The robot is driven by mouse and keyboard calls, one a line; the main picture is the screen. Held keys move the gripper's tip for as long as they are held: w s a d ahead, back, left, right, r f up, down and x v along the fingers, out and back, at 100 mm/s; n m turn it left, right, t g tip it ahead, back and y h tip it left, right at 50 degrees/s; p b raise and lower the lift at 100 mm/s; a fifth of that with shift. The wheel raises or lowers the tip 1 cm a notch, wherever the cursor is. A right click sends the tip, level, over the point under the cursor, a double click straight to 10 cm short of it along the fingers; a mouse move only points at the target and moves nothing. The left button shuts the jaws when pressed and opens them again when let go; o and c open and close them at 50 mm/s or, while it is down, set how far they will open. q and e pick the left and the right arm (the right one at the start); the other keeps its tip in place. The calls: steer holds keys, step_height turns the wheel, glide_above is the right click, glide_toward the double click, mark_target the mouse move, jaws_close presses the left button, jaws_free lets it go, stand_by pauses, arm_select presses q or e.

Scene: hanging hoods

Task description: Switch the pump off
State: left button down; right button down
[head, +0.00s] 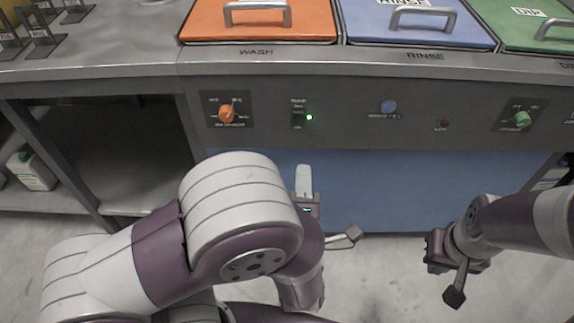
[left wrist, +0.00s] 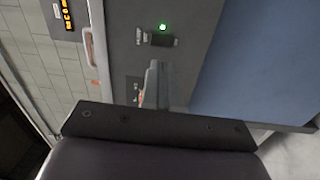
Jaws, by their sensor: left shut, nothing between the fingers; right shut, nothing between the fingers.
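The pump switch (head: 297,118) is a small dark switch on the grey front panel, below the wash and rinse lids. A lit green lamp (head: 309,117) is just right of it. Which way the switch is set is too small to tell. In the left wrist view the switch (left wrist: 160,40) and lit lamp (left wrist: 163,27) lie just beyond my fingertips. My left gripper (head: 304,172) is shut and empty, below the switch, apart from it in the head view; its fingers (left wrist: 155,68) also show in the wrist view. My right gripper (head: 454,295) is shut and empty, low at the right.
An orange knob (head: 227,114) is left of the switch. A blue button (head: 389,107), a dark red one (head: 443,124) and a green knob (head: 522,119) are to the right. Orange (head: 225,24) and blue (head: 365,27) lids are above. A blue panel (head: 400,185) is below.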

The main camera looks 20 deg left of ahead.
mark_target(298, 116)
arm_select(q)
steer(key=shift+s+a+f+n+t+y, duration=0.2)
steer(key=shift+s+a+n+t+y, duration=0.1)
steer(key=shift+s+n+y, duration=0.25)
arm_select(e)
steer(key=shift+f, duration=0.6)
arm_select(q)
steer(key=shift+s, duration=0.1)
steer(key=p+x, duration=0.1)
steer(key=x, duration=1.3)
steer(key=shift+d+f, duration=0.1)
steer(key=shift+d, duration=0.05)
arm_select(e)
steer(key=shift+r, duration=0.55)
